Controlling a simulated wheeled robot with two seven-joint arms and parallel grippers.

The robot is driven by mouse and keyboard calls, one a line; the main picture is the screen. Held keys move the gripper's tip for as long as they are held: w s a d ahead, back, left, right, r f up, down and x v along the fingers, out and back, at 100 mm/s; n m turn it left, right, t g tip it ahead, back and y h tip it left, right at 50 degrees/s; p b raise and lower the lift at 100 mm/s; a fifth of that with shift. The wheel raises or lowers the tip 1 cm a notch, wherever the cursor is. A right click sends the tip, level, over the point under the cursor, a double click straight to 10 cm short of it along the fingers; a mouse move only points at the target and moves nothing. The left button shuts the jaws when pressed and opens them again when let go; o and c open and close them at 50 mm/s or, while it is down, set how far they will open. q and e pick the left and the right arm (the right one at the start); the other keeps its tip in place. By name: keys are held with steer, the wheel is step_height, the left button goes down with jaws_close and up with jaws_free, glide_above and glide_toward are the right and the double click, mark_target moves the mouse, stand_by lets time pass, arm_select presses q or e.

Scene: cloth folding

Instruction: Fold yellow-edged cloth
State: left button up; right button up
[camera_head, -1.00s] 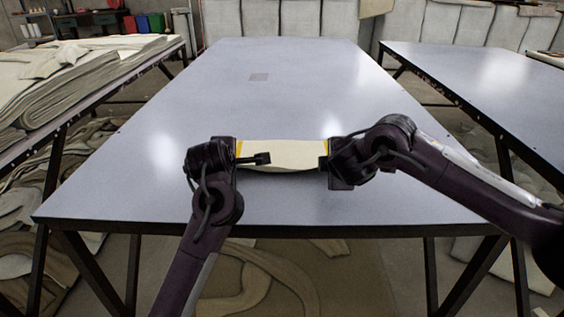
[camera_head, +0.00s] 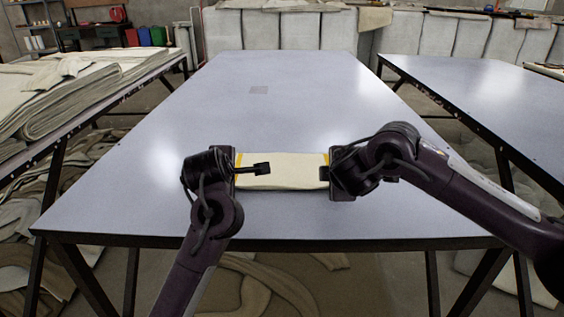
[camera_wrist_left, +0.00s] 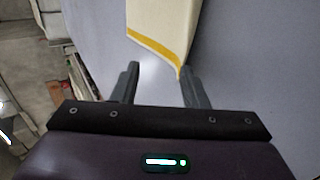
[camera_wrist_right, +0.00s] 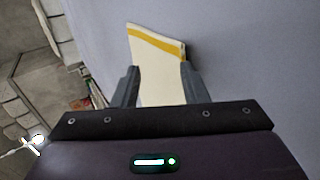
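The cream cloth (camera_head: 285,170) lies on the table as a narrow folded strip between my two grippers, with a yellow band near each end. My left gripper (camera_head: 250,168) is at its left end. In the left wrist view its fingers (camera_wrist_left: 160,78) are spread, and the cloth's yellow-banded end (camera_wrist_left: 155,45) lies just beyond them, one corner by the right fingertip. My right gripper (camera_head: 326,172) is at the right end. In the right wrist view its fingers (camera_wrist_right: 158,80) are spread with the cloth (camera_wrist_right: 160,72) showing between them. The grippers hide parts of both ends.
Another table (camera_head: 490,95) stands right, and stacked fabric (camera_head: 60,95) lies on a left table.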

arm_select(q)
steer(key=s+r, duration=0.5)
steer(key=r, duration=0.2)
steer(key=shift+s+r, duration=0.2)
arm_select(e)
steer(key=s+r, duration=0.5)
steer(key=r, duration=0.2)
steer(key=shift+s+r, duration=0.2)
